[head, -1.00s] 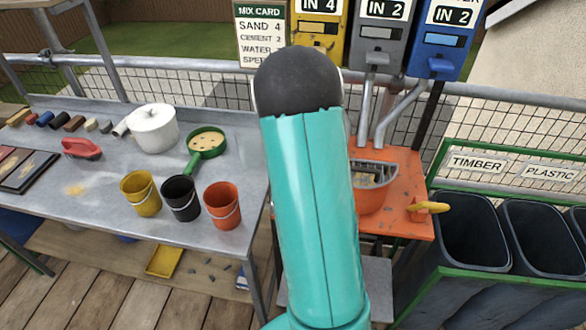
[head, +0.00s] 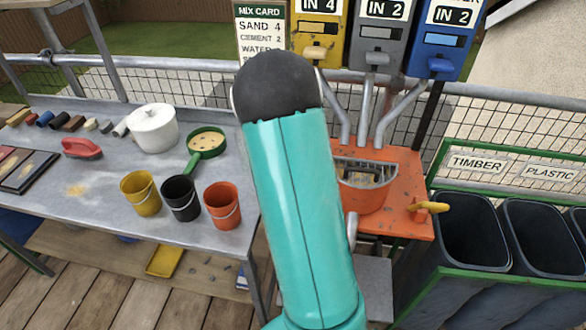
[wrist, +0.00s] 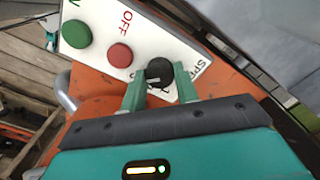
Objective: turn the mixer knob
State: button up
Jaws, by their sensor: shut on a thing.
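The mixer knob (wrist: 160,71) is small, round and black with a pale pointer line. It sits on a white control panel (wrist: 82,12) in the wrist view, beside a red button (wrist: 119,55) under the word OFF and a green button (wrist: 76,34). My gripper (wrist: 158,77) is shut on the knob, one green finger at each side. Part of the lettering by the knob is covered by the knob and fingers. In the head view the mixer's orange bowl (head: 362,200) with a grate stands on an orange bench (head: 408,215). My arm hides the knob and gripper there.
Yellow (head: 318,48), grey (head: 381,40) and blue (head: 441,45) dispensers hang above the mixer. A grey table (head: 75,205) with buckets, a white pot and a sieve stands left. Dark bins (head: 475,230) stand right. A mix card (head: 262,25) hangs behind.

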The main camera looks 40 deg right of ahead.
dwell(0.3)
jog(key=o, duration=1)
jog(key=shift+c, duration=0.2)
jog(key=shift+r, duration=0.1)
notch_tip(320, 180, up, 14)
